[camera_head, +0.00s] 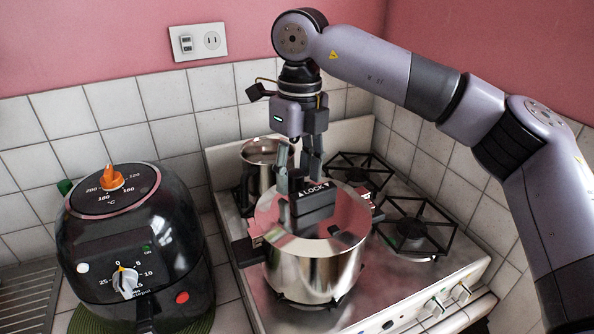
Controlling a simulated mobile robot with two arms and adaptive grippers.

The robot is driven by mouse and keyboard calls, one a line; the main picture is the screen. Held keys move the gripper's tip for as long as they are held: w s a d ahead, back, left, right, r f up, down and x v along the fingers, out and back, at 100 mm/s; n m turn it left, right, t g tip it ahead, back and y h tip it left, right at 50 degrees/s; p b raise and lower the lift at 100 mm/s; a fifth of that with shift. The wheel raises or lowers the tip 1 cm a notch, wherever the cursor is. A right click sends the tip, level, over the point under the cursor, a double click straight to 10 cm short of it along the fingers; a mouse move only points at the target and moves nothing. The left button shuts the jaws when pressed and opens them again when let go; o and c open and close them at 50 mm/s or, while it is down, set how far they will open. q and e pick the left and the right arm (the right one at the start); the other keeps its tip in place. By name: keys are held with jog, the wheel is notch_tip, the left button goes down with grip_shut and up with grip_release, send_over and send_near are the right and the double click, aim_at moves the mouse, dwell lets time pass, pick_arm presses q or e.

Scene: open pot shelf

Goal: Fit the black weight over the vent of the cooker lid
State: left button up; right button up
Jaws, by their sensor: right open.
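The cooker (312,268) is a shiny steel pot standing on the stove, with its reflective lid (280,232) on. A black handle block marked LOCK (312,200) sits across the lid. My right gripper (299,178) points down, open, just above and behind this block. Whether its fingertips touch anything there I cannot tell. A small dark spot (333,230) shows on the front right of the lid; I cannot tell whether it is the weight or the vent. I cannot make out the black weight for certain. My left gripper is out of view.
A steel pot (262,160) stands behind the cooker at the left. Free burners with black grates (412,232) lie to the right. A black air fryer (135,245) stands on the counter at the left. Tiled walls (165,105) close off the back and right.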

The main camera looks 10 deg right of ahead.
notch_tip(320, 180, up, 12)
jog(key=shift+d, duration=0.15)
dwell(0.3)
jog(key=shift+w, duration=0.15)
